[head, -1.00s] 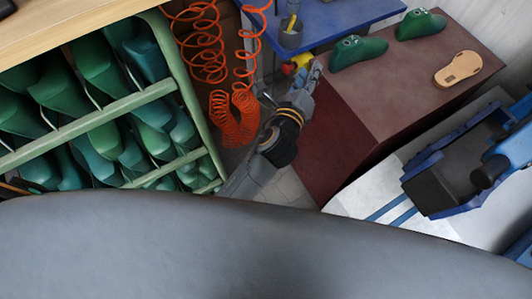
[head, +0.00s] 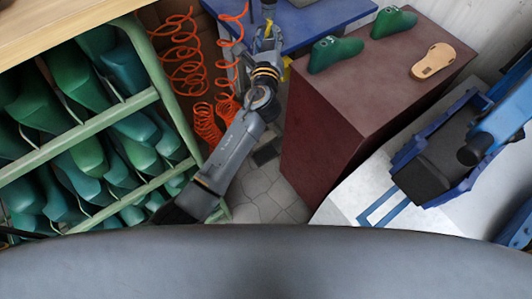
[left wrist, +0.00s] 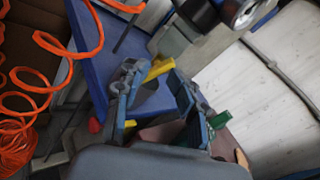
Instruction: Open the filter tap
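My left gripper (head: 266,36) reaches over the near edge of the blue table (head: 318,22). In the left wrist view its two fingers (left wrist: 158,88) are spread apart. A yellow bar (left wrist: 158,70) by a dark grey cup-like body shows between them; I see no clear grip on it. I cannot tell whether this bar is the filter tap. A black fitting with a round metal end (left wrist: 243,12) is at the top of that view. My right gripper is out of view.
Orange coiled hoses (head: 190,70) hang left of my left arm. A green rack (head: 150,70) of shoe lasts stands further left. A maroon block (head: 345,110) carries green lasts (head: 335,53) and a tan sole (head: 433,61). A blue machine (head: 440,150) stands at the right.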

